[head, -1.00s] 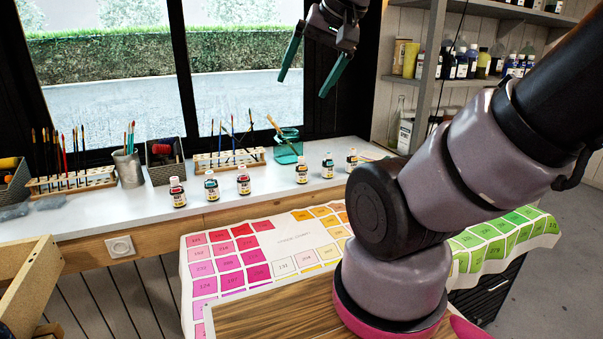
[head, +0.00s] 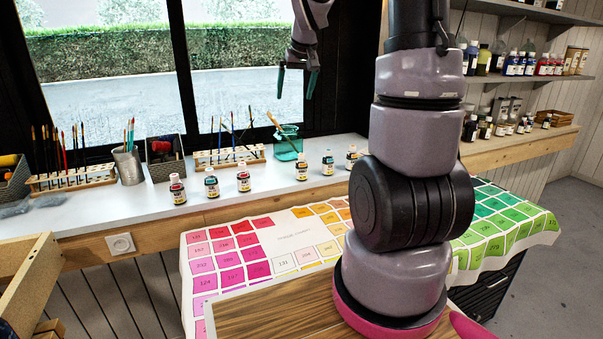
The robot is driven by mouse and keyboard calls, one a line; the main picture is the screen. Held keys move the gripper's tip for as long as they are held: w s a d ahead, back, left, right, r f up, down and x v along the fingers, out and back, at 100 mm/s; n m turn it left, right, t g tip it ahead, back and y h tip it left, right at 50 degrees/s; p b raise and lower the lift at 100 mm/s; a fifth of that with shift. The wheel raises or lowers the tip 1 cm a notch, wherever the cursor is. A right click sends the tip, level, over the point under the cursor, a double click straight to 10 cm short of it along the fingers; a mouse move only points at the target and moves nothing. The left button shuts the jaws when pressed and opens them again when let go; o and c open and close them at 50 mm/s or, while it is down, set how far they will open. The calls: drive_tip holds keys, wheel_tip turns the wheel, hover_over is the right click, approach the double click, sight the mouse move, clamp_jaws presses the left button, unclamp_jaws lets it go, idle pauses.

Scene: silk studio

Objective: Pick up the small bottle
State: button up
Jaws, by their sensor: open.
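Several small bottles with white labels stand upright in a loose row on the white counter (head: 222,223). On the left are a red-capped bottle (head: 177,189), a teal-capped bottle (head: 211,183) and another red-capped bottle (head: 243,178). Further right are an orange-capped bottle (head: 301,167), a dark-blue-capped bottle (head: 328,163) and an amber-capped bottle (head: 351,158) beside my arm. Which one the task means I cannot tell. My gripper (head: 295,96) hangs in front of the window, its green fingers apart and empty, well above the row.
A teal glass jar (head: 287,143) with a brush stands at the back of the counter, below my gripper. Brush racks (head: 228,156), a metal cup (head: 128,165) and dark boxes stand further left. Shelves of bottles are at right. A colour chart cloth (head: 297,232) hangs in front.

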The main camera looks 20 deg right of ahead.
drive_tip(key=w+d+f+n, duration=0.1)
drive_tip(key=w+d+f, duration=0.4)
drive_tip(key=w+f, duration=0.65)
drive_tip(key=g, duration=0.1)
approach(302, 167)
drive_tip(key=shift+n, duration=0.4)
drive_tip(key=w+f, duration=0.2)
drive_tip(key=f, duration=0.1)
drive_tip(key=w+f, duration=0.1)
drive_tip(key=w, duration=0.1)
drive_tip(key=shift+w+d+f, duration=0.1)
drive_tip(key=shift+d+f, duration=0.15)
drive_tip(key=shift+f, duration=0.05)
drive_tip(key=shift+s+x, duration=0.2)
drive_tip(key=shift+x, duration=2.95)
drive_tip(key=shift+d, duration=0.15)
drive_tip(key=c, duration=1.5)
